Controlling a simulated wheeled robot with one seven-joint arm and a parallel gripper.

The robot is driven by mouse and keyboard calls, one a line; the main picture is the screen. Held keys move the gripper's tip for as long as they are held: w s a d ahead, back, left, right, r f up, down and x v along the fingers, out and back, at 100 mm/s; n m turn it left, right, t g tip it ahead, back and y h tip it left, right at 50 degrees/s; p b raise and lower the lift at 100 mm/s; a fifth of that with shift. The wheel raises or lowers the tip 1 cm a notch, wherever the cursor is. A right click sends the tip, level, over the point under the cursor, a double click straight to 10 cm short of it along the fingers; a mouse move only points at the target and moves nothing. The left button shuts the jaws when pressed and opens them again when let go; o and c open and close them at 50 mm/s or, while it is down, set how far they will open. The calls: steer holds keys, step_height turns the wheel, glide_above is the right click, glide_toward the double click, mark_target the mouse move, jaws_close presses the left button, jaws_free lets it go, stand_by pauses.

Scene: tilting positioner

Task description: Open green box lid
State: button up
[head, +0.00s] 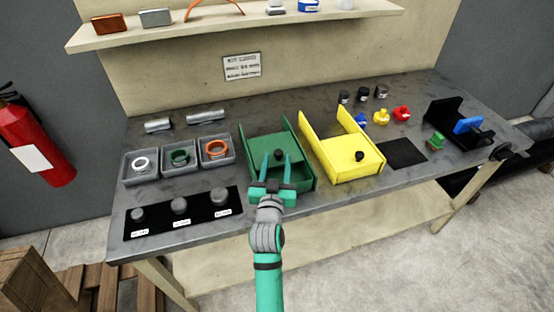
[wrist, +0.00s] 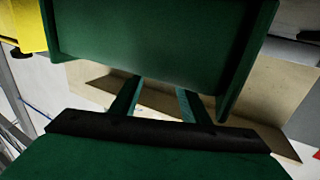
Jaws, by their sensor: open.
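The green box (head: 302,170) stands on the bench left of the yellow box, with raised side walls and a flat green lid (head: 262,148) with a dark knob (head: 278,154). It fills the upper part of the wrist view as a green panel (wrist: 150,40). My gripper (head: 276,157) is open at the front of the green box. In the head view its two teal fingers lie to either side of the knob. In the wrist view the fingers (wrist: 160,95) are apart with nothing seen between them; I cannot tell whether they touch the box.
A yellow box (head: 348,165) with a dark knob stands close on the right. Grey bins (head: 140,168) with rings and a black mat (head: 150,222) with grey knobs are on the left. A black pad (head: 405,153) lies right. A shelf (head: 180,32) hangs above.

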steer(key=s, duration=0.3)
steer(key=s+a, duration=0.1)
steer(key=s, duration=0.5)
steer(key=shift+a, duration=0.2)
